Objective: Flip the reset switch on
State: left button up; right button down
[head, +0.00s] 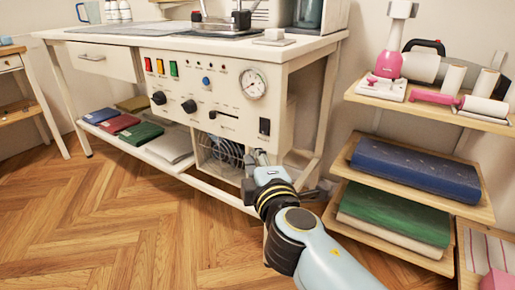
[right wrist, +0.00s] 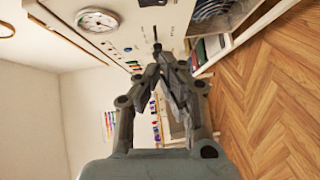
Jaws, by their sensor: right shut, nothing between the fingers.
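A white control panel (head: 180,75) is the front of the workbench. A black rocker switch (head: 264,126) sits at its lower right, below the round gauge (head: 252,83); it also shows at the top edge of the right wrist view (right wrist: 152,3). No reset label is legible, and its on or off position cannot be told. My right gripper (head: 257,156) is below the rocker switch, by the wire basket, apparently apart from the switch. In the right wrist view the right gripper (right wrist: 165,65) is shut and empty. My left gripper is not in view.
Black knobs (head: 189,106), a slider (head: 223,114) and coloured switches (head: 160,66) share the panel. The wooden floor (head: 120,220) in front is clear.

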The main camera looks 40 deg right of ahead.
send_near(253, 127)
jog(key=w+a, duration=0.2)
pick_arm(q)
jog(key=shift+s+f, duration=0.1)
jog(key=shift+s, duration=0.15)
pick_arm(e)
jog(key=shift+w+d, duration=0.4)
jog(key=shift+d, duration=0.45)
jog(key=shift+w+d, duration=0.4)
jog(key=shift+d, duration=0.4)
jog(key=shift+f, duration=0.1)
jog(key=shift+w+d+f+b, duration=0.1)
jog(key=shift+d+f+b, duration=0.15)
jog(key=shift+b, duration=0.9)
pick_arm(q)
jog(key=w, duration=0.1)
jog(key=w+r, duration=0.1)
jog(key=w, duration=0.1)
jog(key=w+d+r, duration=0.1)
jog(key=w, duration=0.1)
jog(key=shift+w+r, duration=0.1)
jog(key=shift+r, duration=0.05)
pick_arm(e)
jog(key=shift+a+r, duration=0.1)
jog(key=shift+r, duration=0.15)
jog(key=shift+f, duration=0.1)
